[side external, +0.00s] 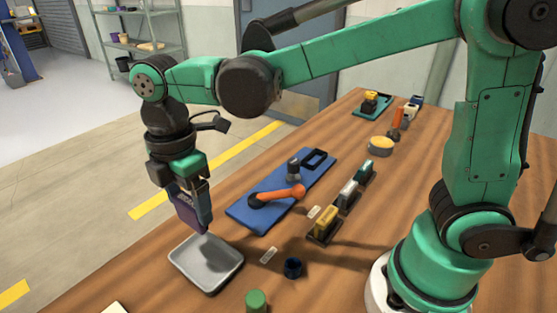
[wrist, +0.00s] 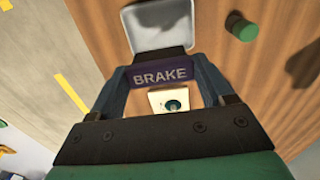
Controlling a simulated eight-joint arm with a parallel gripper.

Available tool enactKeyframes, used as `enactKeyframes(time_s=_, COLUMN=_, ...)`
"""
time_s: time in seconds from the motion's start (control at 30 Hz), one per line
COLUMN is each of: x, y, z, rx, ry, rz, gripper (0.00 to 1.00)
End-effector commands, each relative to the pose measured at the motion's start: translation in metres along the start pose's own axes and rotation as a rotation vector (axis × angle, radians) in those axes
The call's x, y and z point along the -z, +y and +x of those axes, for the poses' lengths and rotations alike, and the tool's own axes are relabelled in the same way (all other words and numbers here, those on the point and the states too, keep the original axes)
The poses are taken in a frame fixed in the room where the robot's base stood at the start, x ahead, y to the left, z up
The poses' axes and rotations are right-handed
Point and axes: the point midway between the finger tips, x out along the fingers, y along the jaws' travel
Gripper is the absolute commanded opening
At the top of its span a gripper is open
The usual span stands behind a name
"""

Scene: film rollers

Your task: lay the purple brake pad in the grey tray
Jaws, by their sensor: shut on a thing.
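The purple brake pad (side external: 184,208) is held upright between the fingers of my gripper (side external: 193,212). In the wrist view the pad (wrist: 160,73) shows the word BRAKE and spans the gap between the two fingers. The grey tray (side external: 206,263) lies on the wooden table just below the pad and slightly to its right in the side view. The tray looks empty, and the pad appears to be above it, near its far left edge. In the wrist view the tray (wrist: 160,28) is partly hidden behind the pad.
A blue board (side external: 245,207) with an orange-handled tool (side external: 275,195) lies behind. Racked blocks (side external: 327,222) stand farther right. A cream card (wrist: 178,100) lies near the tray.

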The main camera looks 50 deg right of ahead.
Motion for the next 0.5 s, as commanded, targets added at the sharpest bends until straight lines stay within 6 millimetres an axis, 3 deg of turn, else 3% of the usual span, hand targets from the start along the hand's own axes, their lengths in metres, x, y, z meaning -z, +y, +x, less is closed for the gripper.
enactKeyframes(time_s=0.2, x=0.0, y=0.0, z=0.047, rx=0.0, ry=0.0, rz=0.001, gripper=0.12)
enactKeyframes(time_s=0.5, x=-0.001, y=0.0, z=0.078, rx=0.0, ry=0.0, rz=0.002, gripper=0.12)
